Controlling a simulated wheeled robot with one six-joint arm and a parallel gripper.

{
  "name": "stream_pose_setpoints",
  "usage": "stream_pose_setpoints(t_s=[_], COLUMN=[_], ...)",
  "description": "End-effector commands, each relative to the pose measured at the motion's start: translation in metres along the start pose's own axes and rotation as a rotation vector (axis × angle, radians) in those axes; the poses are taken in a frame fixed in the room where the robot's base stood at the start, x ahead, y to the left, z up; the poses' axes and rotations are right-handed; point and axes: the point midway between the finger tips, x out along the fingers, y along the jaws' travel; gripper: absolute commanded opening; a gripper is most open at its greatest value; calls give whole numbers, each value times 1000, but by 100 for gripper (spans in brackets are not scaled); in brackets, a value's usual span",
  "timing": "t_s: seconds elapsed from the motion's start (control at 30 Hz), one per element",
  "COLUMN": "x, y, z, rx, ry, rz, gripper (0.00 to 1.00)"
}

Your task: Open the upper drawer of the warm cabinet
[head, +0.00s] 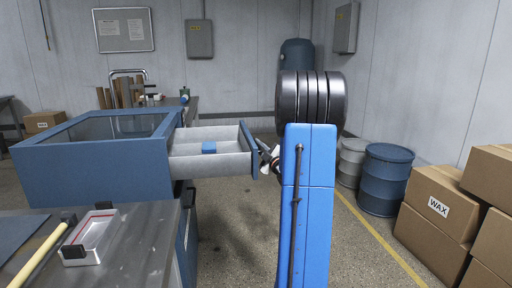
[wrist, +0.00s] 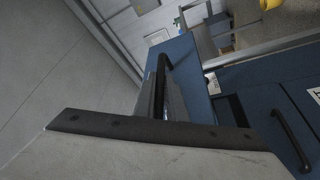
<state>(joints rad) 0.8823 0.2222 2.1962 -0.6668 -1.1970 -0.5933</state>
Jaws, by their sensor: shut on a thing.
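The warm cabinet (head: 90,165) is a blue box with a glass top at the left of the head view. Its upper drawer (head: 205,135) stands well out to the right, showing a pale interior with a small blue block (head: 209,148) in it. My gripper (head: 266,157) is at the outer side of the drawer front (head: 249,150), partly hidden by my blue arm. In the wrist view the gripper is shut on the dark bar handle (wrist: 161,75) of the blue drawer front (wrist: 190,62). A second dark handle (wrist: 290,140) shows on a blue face at the right.
Blue and grey drums (head: 385,180) and cardboard boxes (head: 432,215) stand at the right. Floor (head: 235,225) below the drawer is clear.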

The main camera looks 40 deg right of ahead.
Motion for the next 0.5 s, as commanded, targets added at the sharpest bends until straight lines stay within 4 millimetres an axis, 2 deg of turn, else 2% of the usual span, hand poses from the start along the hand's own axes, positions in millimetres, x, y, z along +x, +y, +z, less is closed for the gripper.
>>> stream_pose_setpoints(t_s=[0.17, 0.2, 0.23, 0.5], x=[0, 0, 0, 0], y=[-1, -1, -1, 0], z=[0, 0, 0, 0], rx=[1, 1, 0, 0], ry=[-2, -2, -2, -1], rz=[-2, -2, -1, -1], gripper=[0, 20, 28, 29])
